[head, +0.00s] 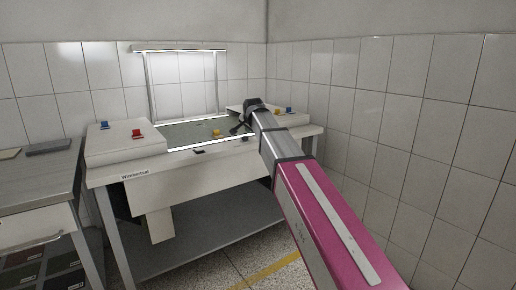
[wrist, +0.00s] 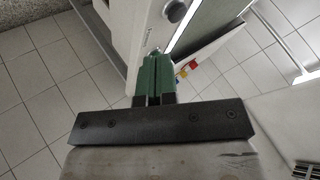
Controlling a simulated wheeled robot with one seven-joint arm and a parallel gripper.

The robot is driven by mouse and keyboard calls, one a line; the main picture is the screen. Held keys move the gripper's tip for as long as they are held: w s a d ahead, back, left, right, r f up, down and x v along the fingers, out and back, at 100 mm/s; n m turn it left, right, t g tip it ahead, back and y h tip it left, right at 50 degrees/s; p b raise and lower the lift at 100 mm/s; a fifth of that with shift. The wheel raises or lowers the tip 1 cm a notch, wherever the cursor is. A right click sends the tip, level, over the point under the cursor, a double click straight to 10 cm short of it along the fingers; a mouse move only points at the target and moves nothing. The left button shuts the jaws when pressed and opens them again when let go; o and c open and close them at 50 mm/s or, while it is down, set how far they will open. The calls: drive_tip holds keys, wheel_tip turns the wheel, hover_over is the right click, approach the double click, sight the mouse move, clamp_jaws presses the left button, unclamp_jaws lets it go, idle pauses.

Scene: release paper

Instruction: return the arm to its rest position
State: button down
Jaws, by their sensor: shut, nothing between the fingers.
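My arm, with a magenta link and grey segments, reaches from the lower right of the head view toward the white workstation (head: 175,172). My gripper (head: 236,129) is a small dark shape at the arm's far end, near the right part of the workstation's dark bed (head: 190,133). In the wrist view my gripper (wrist: 154,56) shows two green fingers pressed together, with nothing between them. The fingertips point toward the white edge of the workstation (wrist: 142,25). I cannot tell the exact gap between fingertips and workstation.
A yellow object (head: 216,133) lies on the bed. Red (head: 138,133) and blue (head: 104,125) buttons sit on the left block. A lit frame (head: 180,48) stands behind. A grey cabinet (head: 40,185) is at left. Tiled walls enclose the back and right; the arm is near the right wall.

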drive_tip(key=s+d+f+n+g, duration=0.1)
drive_tip(key=s+d+f, duration=0.3)
drive_tip(key=f, duration=0.4)
drive_tip(key=s+d+f+n+g+h, duration=0.1)
drive_tip(key=s+d+f+g, duration=0.1)
drive_tip(key=s+d+f, duration=0.5)
drive_tip(key=s+d+f+n+g, duration=0.1)
drive_tip(key=s+d+f, duration=0.1)
drive_tip(key=f, duration=0.8)
drive_tip(key=s+d+f+n+g, duration=0.2)
drive_tip(key=s+d+f, duration=0.3)
drive_tip(key=s+f, duration=0.3)
drive_tip(key=s+d+f+n+g, duration=0.2)
drive_tip(key=s+d+f, duration=0.3)
drive_tip(key=s+f, duration=0.3)
drive_tip(key=s+g, duration=0.1)
drive_tip(key=s, duration=0.3)
drive_tip(key=shift+s+f+h, duration=0.3)
drive_tip(key=shift+s+f, duration=0.05)
drive_tip(key=shift+f, duration=0.05)
